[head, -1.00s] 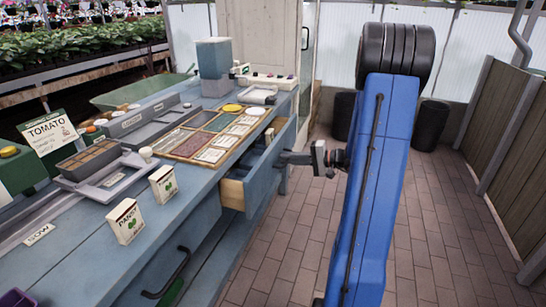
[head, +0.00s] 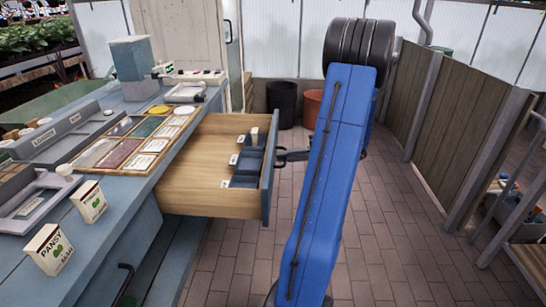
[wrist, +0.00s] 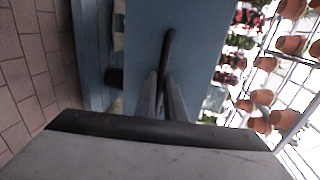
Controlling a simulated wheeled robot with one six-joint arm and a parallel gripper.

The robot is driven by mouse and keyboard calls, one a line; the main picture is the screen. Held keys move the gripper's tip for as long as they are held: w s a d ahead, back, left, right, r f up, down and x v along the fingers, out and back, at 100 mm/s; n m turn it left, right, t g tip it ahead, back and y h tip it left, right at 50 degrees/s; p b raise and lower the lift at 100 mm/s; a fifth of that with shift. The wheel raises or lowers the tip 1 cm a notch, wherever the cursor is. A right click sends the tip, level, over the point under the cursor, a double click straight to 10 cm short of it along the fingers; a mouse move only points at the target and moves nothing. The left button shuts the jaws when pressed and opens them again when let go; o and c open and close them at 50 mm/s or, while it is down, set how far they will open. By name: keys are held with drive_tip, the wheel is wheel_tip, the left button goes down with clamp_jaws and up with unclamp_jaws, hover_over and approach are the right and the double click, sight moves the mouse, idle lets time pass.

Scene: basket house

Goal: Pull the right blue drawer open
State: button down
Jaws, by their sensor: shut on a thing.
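The right blue drawer (head: 215,158) stands far out of the blue bench in the head view. Its wooden inside shows, with dark blue compartments and small labelled items at the front end. Its blue front (wrist: 143,45) fills the upper middle of the wrist view. My gripper (head: 282,156) is at the drawer front, partly hidden behind my blue arm. In the wrist view its fingers (wrist: 163,98) are shut on the dark handle (wrist: 168,50), whose bar rises above them.
The blue bench top (head: 115,190) at left holds seed packets (head: 90,202), trays and a seed tray grid. Dark and orange bins (head: 312,108) stand at the back. A wooden partition (head: 440,110) is at right. Brick floor (head: 390,220) is clear between.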

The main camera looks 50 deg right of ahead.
drive_tip(key=shift+s+d, duration=0.35)
drive_tip(key=shift+s, duration=0.1)
drive_tip(key=c, duration=2.1)
unclamp_jaws()
drive_tip(key=v, duration=1.7)
drive_tip(key=shift+s+d+f, duration=0.1)
drive_tip(key=shift+s, duration=0.15)
